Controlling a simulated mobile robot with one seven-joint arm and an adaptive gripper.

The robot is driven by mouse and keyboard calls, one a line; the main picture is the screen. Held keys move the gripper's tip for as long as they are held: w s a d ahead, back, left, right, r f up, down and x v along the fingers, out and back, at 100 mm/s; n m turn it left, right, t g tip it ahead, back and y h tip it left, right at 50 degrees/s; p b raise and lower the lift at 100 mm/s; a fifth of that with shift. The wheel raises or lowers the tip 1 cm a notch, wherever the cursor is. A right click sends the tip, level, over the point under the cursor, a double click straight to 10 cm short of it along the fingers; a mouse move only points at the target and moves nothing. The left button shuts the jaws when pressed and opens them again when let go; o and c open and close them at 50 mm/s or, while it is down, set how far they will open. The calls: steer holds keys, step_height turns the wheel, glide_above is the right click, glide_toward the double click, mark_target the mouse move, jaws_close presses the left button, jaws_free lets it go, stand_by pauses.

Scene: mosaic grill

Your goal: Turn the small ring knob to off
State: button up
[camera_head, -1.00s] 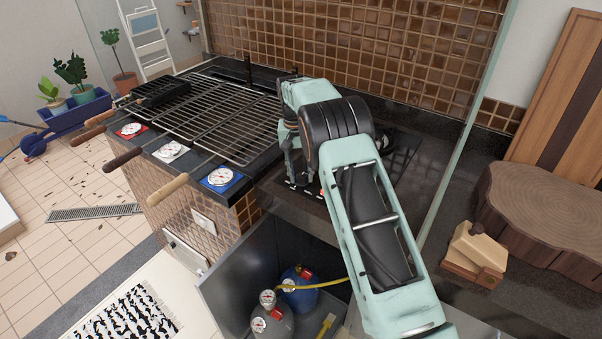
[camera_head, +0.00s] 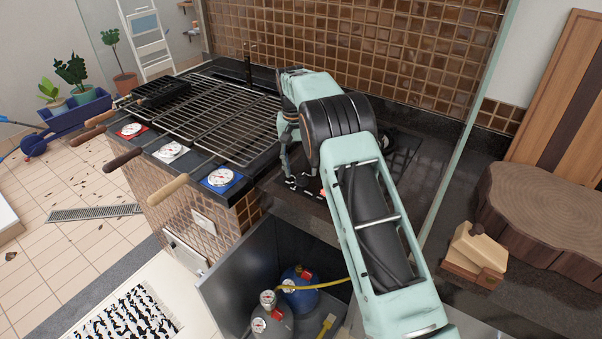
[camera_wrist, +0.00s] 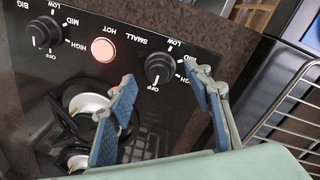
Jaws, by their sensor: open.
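The small ring knob (camera_wrist: 158,68) is a round black dial on the dark cooktop panel, beside the word SMALL. The labels LOW, MID, HIGH and OFF stand around it. A pale mark shows on its OFF side, but I cannot tell its exact setting. My gripper (camera_wrist: 158,77) is open, with one finger on each side of the knob in the wrist view. I cannot tell whether either finger touches it. In the head view my gripper (camera_head: 301,180) is over the cooktop (camera_head: 403,160), and my arm hides the knob.
The big ring knob (camera_wrist: 44,33) and a lit red HOT light (camera_wrist: 102,50) sit left of the small knob. Burners (camera_wrist: 88,103) lie below them. A grill rack (camera_head: 215,112) stands left of the cooktop. A wood stump (camera_head: 545,215) stands at the right.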

mark_target(298, 175)
step_height(298, 175, up, 10)
steer(key=shift+a+f, duration=0.2)
steer(key=shift+a, duration=0.2)
stand_by(0.4)
